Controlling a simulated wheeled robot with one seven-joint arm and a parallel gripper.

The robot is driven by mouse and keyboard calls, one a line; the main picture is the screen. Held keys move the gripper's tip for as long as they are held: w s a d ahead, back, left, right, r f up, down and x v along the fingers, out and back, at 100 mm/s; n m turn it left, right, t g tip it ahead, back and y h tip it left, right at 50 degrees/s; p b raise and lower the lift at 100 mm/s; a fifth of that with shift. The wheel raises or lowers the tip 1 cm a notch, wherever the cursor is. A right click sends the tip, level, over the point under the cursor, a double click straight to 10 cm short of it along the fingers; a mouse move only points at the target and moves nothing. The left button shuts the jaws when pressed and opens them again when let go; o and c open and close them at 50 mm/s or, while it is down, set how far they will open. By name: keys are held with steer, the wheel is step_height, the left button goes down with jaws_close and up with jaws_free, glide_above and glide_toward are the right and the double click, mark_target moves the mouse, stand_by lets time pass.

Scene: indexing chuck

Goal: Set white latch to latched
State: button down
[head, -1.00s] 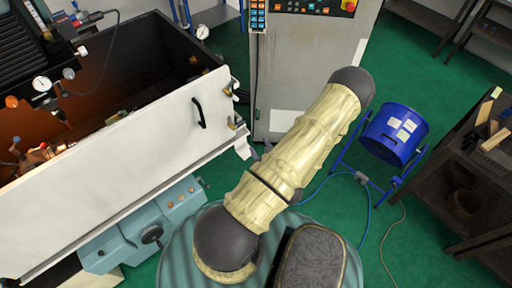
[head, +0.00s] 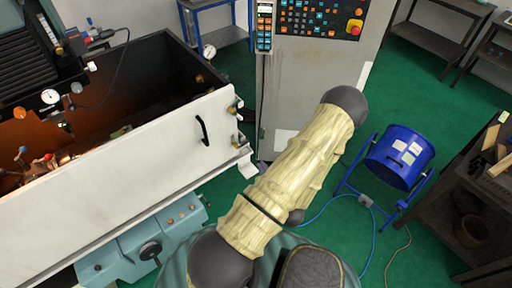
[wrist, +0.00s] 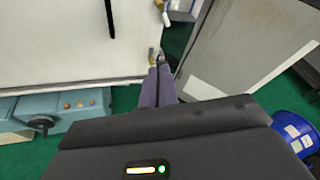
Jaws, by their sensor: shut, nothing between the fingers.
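A small white piece, which looks like the white latch (head: 247,165), juts from the lower right corner of the white panel (head: 110,165) in the head view. I cannot tell its setting. Brass fittings (head: 238,140) sit just above it on the panel's right edge; one also shows in the wrist view (wrist: 152,57). My gripper (wrist: 159,68) is shut and empty in the wrist view, its fingertips by the panel's lower right corner, just below the brass fitting. I cannot tell whether they touch anything. In the head view the fingers are not clearly visible.
A grey control cabinet (head: 310,75) stands close to the right of the panel. The panel has a black handle (head: 203,130). A blue drum (head: 399,157) on a stand is at the right. Green floor (head: 440,85) is open beyond it.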

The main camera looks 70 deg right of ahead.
steer(key=w+d+f+n+t+b, duration=0.2)
steer(key=d+f+n+b, duration=0.5)
steer(key=d+n+b, duration=0.4)
steer(key=w+d+r+n+t+b, duration=0.1)
steer(key=w+d+n+b, duration=0.2)
steer(key=d+n+b, duration=0.2)
steer(key=w+d+r+n+t+b, duration=0.1)
steer(key=w+d+n+t+b, duration=0.1)
steer(key=d+n+b, duration=0.3)
steer(key=shift+w+d+n+b, duration=0.3)
steer(key=shift+w+d+b, duration=0.3)
steer(key=shift+d, duration=0.65)
